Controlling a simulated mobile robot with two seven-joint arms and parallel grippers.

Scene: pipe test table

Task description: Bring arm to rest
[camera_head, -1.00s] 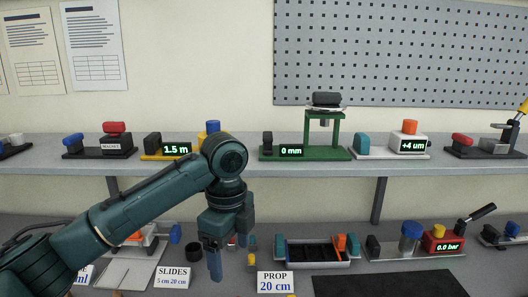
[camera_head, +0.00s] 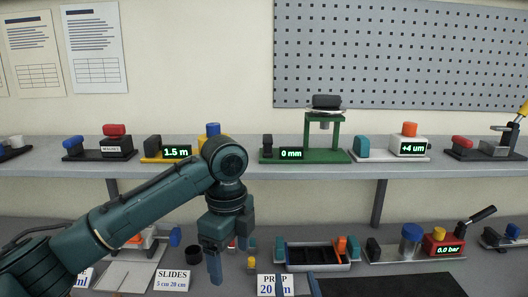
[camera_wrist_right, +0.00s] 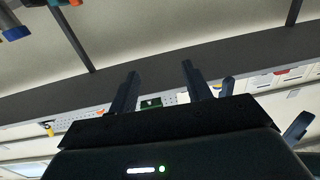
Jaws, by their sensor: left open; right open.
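My left arm (camera_head: 130,212) reaches in from the left in the head view, its wrist bent down. My left gripper (camera_head: 215,266) points downward in front of the lower bench, open, with nothing seen in it. My right gripper (camera_head: 294,287) shows only as two dark blue fingertips at the bottom edge of the head view, one in front of the PROP 20 cm card (camera_head: 267,285). In the right wrist view the right gripper (camera_wrist_right: 160,82) is open, its two fingers apart and nothing between them. The rest of the right arm is hidden.
An upper shelf (camera_head: 240,160) holds several devices, including a green stand (camera_head: 322,135) reading 0 mm. On the lower bench are a divided tray (camera_head: 315,256), a red gauge block (camera_head: 440,243) reading 0.0 bar, a SLIDES card (camera_head: 172,279) and a dark mat (camera_head: 400,285).

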